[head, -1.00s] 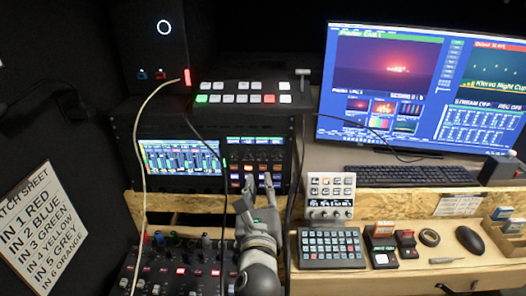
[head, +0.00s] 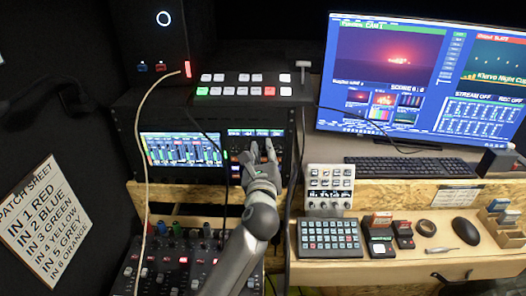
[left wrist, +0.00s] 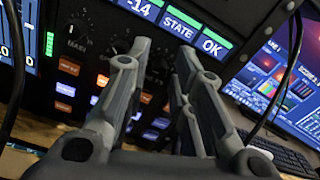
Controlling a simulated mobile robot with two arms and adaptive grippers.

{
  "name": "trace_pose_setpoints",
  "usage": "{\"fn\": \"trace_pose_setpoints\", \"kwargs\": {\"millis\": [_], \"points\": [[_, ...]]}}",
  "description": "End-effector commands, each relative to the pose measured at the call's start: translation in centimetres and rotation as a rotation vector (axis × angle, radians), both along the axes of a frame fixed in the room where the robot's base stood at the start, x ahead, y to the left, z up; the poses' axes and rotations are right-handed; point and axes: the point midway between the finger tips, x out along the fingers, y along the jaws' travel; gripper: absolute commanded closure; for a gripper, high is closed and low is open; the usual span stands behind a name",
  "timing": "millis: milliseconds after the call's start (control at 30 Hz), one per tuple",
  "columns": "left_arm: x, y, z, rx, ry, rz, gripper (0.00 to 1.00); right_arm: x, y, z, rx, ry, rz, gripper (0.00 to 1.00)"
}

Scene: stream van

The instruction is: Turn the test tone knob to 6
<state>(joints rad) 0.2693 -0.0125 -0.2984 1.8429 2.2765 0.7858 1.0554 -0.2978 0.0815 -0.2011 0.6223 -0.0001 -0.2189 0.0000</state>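The rack panel with small green-topped displays (head: 255,132) and rows of knobs and lit buttons is in the middle of the head view. My left gripper (head: 262,148) is at this panel, its fingers pointing at the knob area. In the left wrist view the gripper (left wrist: 163,52) is open, with its two fingers apart just below displays reading "-14", "STATE" and "OK" (left wrist: 212,44). A knob marked "MAIN" (left wrist: 78,30) is left of the fingers. I cannot read which knob is the test tone knob; the fingers hide part of the panel. My right gripper is not in view.
A meter screen (head: 180,149) is left of the panel. Cables hang in front of the rack on both sides of the gripper. A mixer (head: 165,265) lies below, and a button pad (head: 329,188) and monitor (head: 420,78) are to the right.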

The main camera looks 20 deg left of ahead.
Motion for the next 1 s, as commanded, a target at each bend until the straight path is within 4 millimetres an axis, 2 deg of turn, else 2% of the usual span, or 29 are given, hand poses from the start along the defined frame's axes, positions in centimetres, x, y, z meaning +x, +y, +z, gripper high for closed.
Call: {"fn": "trace_pose_setpoints", "kwargs": {"millis": [267, 467, 767, 1000], "points": [[0.2, 0.1, -0.1, 0.001, 0.001, 0.001, 0.77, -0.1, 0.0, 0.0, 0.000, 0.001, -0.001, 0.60], [0.1, 0.1, 0.0, 0.001, 0.001, 0.001, 1.00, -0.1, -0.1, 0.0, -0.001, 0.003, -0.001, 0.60], [0.1, 0.1, 0.1, 0.016, 0.005, 0.001, 1.00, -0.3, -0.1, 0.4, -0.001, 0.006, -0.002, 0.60], [0.1, 0.1, 0.4, 0.118, 0.036, 0.001, 1.00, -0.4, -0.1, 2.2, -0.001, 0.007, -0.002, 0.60]]}}
